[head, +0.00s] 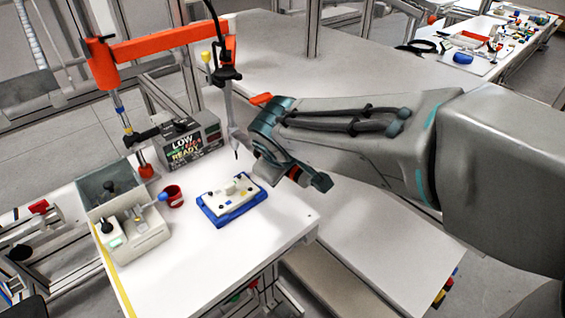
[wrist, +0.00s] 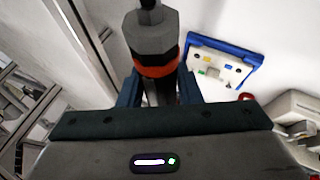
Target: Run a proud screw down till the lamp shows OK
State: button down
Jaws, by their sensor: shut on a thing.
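My gripper (wrist: 160,95) is shut on the power screwdriver, a grey body with an orange band (wrist: 155,66) in the wrist view. The white plate (head: 231,193) lies in a blue tray (head: 226,217), left of and below the tip. Small dark screws and coloured spots show on it; which screw is proud is too small to tell. The lamp box (head: 208,130) shows LOW and READY; which lamp is lit is unclear.
A red cup (head: 173,196) stands left of the tray. A pale box (head: 145,240) with a blue-tipped lever and a grey bin (head: 103,184) stand at the bench's left. The orange arm (head: 165,43) reaches over the back. Bare bench lies in front of the tray.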

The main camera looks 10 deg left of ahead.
jog(key=shift+f+b, duration=1.95)
jog(key=shift+f, duration=0.2)
jog(key=shift+f+b, duration=0.7)
jog(key=shift+b, duration=0.1)
jog(key=shift+f+b, duration=0.9)
jog(key=shift+b, duration=0.1)
dwell(1.1)
jog(key=shift+r, duration=0.15)
